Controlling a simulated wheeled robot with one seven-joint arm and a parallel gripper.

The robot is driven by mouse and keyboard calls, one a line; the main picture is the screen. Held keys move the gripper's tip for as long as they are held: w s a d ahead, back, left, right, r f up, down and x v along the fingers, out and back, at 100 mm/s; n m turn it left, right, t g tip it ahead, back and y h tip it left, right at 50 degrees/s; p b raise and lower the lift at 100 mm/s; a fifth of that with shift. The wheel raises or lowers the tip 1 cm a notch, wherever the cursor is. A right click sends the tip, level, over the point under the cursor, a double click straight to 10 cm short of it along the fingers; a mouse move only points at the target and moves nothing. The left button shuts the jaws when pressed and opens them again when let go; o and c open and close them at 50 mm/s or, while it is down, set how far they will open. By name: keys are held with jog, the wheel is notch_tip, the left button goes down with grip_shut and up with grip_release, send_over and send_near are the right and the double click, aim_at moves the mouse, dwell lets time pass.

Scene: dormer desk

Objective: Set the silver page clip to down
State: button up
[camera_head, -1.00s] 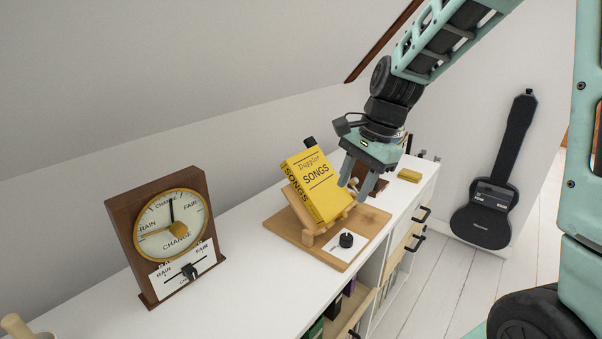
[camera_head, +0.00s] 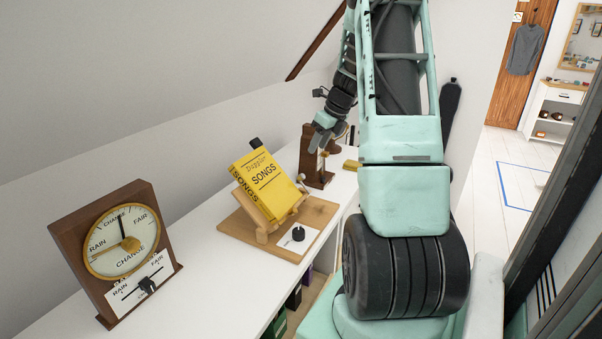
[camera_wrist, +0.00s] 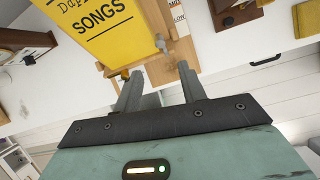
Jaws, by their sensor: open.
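A yellow songs book (camera_head: 265,185) leans on a wooden stand (camera_head: 262,236); it also shows in the wrist view (camera_wrist: 95,25). A small grey piece (camera_wrist: 160,43) at the book's lower edge in the wrist view looks like the silver page clip; I cannot tell its setting. In the head view a pale round tip (camera_head: 300,177) shows at the book's right edge, perhaps the same part. My gripper (camera_head: 320,140) is open and empty beyond the book. In the wrist view its fingers (camera_wrist: 159,78) point toward the stand, apart from the clip.
A black knob (camera_head: 298,234) sits on a white card on the stand's base. A wooden weather dial (camera_head: 122,245) stands at left. A brown wooden object (camera_head: 311,163) and a yellow block (camera_head: 352,165) are beyond the book. The white desktop (camera_head: 205,260) between dial and stand is clear.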

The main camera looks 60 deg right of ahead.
aim_at(303, 175)
jog(key=p+x, duration=0.1)
jog(key=x, duration=1.1)
jog(key=shift+d+f, duration=0.1)
jog(key=shift+f, duration=0.1)
grip_shut()
